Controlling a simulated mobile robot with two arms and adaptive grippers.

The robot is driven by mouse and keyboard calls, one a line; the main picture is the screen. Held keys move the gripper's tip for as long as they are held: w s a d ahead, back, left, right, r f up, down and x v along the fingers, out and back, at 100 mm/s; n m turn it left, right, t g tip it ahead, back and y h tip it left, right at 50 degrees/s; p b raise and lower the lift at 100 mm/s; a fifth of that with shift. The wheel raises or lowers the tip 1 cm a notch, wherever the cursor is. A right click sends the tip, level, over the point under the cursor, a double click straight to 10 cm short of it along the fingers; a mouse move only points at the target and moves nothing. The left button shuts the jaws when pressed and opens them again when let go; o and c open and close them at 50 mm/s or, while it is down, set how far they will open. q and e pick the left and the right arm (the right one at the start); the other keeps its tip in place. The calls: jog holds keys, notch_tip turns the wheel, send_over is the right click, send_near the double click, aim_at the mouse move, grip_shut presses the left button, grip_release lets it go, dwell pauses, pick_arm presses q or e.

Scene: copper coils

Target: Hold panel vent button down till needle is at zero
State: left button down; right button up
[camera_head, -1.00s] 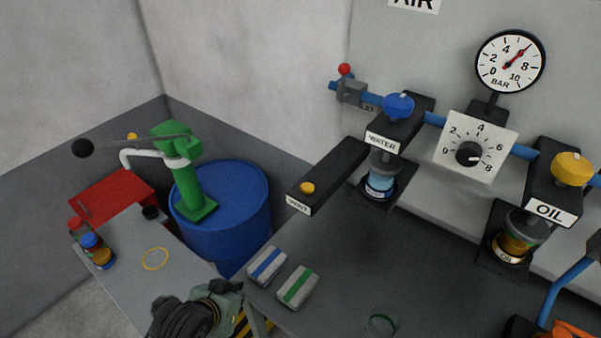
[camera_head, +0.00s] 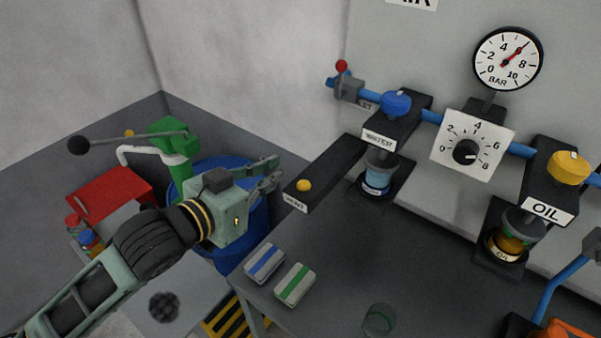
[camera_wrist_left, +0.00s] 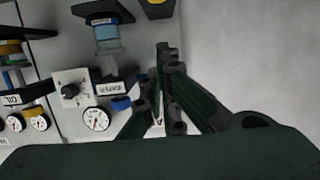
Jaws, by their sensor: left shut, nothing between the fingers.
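The yellow vent button (camera_head: 304,186) sits on the near end of a black bar (camera_head: 330,168) above a VENT label, in the head view. Nothing touches it. My left gripper (camera_head: 277,170) is shut and empty, just left of the button and apart from it. Its closed fingers also show in the left wrist view (camera_wrist_left: 165,60). The gauge also shows in the left wrist view (camera_wrist_left: 97,118). My right gripper is not in view.
The WATER unit with its blue knob (camera_head: 396,103) stands behind the bar. A numbered dial (camera_head: 472,146) and the OIL unit's yellow knob (camera_head: 569,168) are farther right. Two striped blocks (camera_head: 264,263) lie on the dark bench (camera_head: 350,270). A blue drum (camera_head: 225,255) stands behind my left gripper.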

pick_arm(q)
jog(key=shift+w+d, duration=0.1)
jog(key=p, duration=0.3)
send_over(304, 186)
jog(key=shift+s+a+f, duration=0.1)
jog(key=shift+s+f, duration=0.1)
jog(key=shift+f, duration=0.35)
jog(key=shift+s+a+f, duration=0.1)
jog(key=shift+s+f, duration=0.05)
jog(key=shift+f, duration=0.4)
notch_tip(304, 186, down, 3)
jog(key=shift+p, duration=0.35)
jog(key=shift+s+a+f, duration=0.15)
jog(key=shift+f, duration=0.5)
